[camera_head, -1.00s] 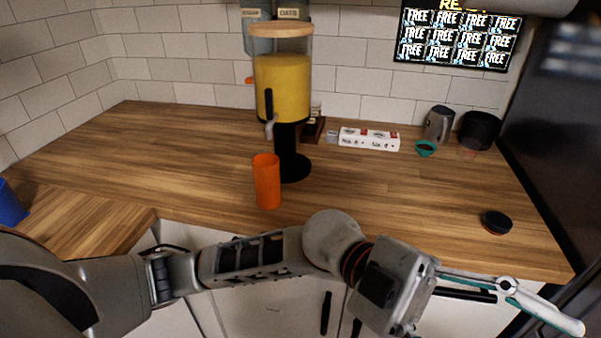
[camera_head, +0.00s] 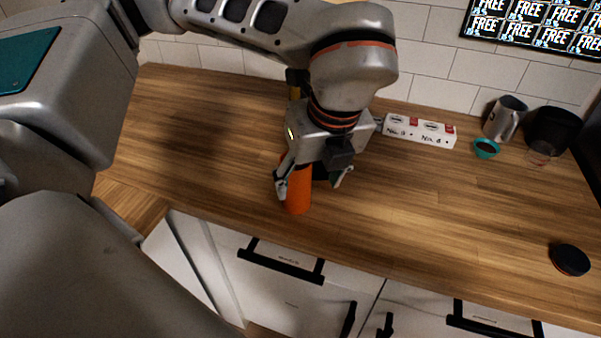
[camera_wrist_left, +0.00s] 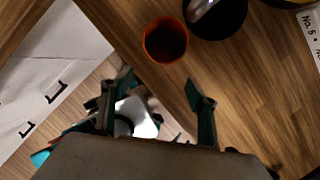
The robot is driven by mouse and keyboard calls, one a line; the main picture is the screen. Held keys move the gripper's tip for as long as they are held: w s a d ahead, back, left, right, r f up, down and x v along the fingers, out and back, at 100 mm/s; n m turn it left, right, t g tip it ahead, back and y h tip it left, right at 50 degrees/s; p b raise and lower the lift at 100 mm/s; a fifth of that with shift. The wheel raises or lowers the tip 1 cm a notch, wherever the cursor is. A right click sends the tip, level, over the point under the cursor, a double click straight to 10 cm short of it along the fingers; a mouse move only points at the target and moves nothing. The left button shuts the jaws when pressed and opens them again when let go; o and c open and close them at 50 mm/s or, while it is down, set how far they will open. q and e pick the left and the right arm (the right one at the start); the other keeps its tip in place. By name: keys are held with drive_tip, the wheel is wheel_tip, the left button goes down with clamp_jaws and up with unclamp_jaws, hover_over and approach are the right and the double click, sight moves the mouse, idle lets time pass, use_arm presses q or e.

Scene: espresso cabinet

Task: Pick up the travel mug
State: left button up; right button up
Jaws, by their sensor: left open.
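The travel mug looks to be the orange, tall, lidless cup (camera_head: 298,196) standing upright near the front edge of the wooden counter. In the wrist view its round open rim (camera_wrist_left: 165,40) shows from above. My left gripper (camera_head: 311,182) is over the counter at the mug, pointing down, and hides its upper part in the head view. Its fingers are open and empty. In the wrist view the mug lies just beyond the two fingertips (camera_wrist_left: 160,98), roughly between their lines. I cannot tell whether they touch it. My right gripper is not in view.
A dispenser's black base (camera_wrist_left: 222,18) stands close behind the mug. A white box (camera_head: 420,130), teal cup (camera_head: 486,148), metal pitcher (camera_head: 503,118) and black container (camera_head: 553,132) stand at the back right. A black lid (camera_head: 570,259) lies at right. The front middle counter is clear.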

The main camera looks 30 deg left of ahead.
sight(302, 170)
use_arm(q)
drive_tip(key=w+a, duration=0.1)
drive_tip(key=a+r+n+y, duration=0.1)
drive_tip(key=shift+w+a+r+t, duration=0.15)
drive_tip(key=shift+w+a+t, duration=0.2)
drive_tip(key=shift+a+t, duration=0.05)
drive_tip(key=shift+p+x, duration=0.4)
drive_tip(key=shift+x, duration=3.2)
drive_tip(key=shift+w, duration=0.1)
drive_tip(key=c, duration=1.5)
drive_tip(key=shift+r, duration=0.1)
